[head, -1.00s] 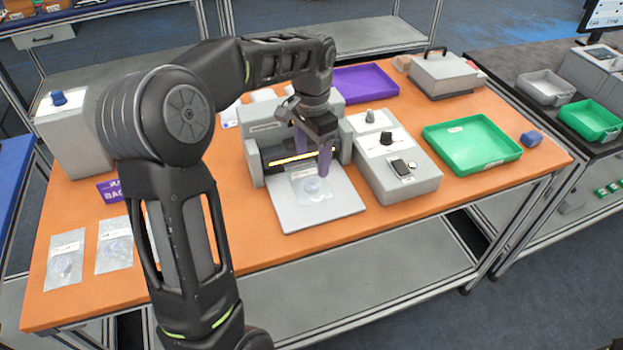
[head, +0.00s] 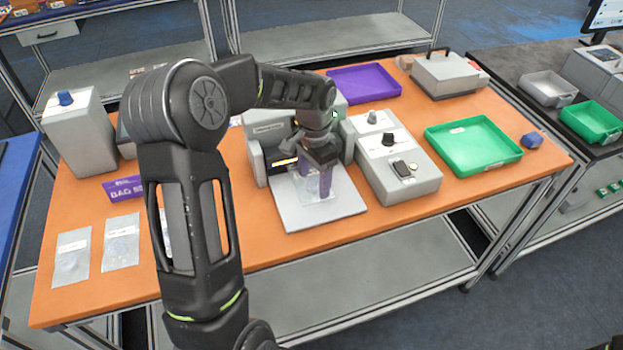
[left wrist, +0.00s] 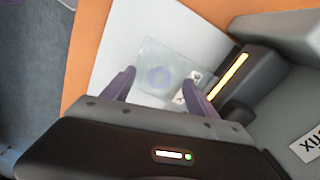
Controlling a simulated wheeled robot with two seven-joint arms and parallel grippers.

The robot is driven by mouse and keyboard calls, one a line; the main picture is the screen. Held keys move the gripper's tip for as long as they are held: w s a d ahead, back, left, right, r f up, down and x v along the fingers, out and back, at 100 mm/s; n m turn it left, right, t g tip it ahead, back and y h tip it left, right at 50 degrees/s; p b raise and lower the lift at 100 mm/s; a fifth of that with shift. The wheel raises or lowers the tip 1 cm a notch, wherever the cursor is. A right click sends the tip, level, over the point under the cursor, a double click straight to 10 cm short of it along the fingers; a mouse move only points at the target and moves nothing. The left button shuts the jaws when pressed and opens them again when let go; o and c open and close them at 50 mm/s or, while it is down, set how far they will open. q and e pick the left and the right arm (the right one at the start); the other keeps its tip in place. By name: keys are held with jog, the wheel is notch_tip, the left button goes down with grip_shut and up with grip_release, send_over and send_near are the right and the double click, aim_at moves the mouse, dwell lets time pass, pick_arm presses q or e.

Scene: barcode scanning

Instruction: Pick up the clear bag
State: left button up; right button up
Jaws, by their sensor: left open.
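In the left wrist view the open fingers (left wrist: 160,92) stand on either side of the bag's near part. I cannot tell whether they touch it. My right gripper is not in view.
Two more clear bags (head: 73,252) (head: 122,241) lie at the table's left. A grey control box (head: 400,185) stands just right of the plate. A green tray (head: 475,148) and a purple tray (head: 365,84) are farther off. The orange table's front strip is bare.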

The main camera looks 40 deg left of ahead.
pick_arm(q)
jog(key=shift+f, duration=0.3)
dwell(0.4)
grip_shut()
dwell(0.6)
jog(key=shift+r, duration=0.35)
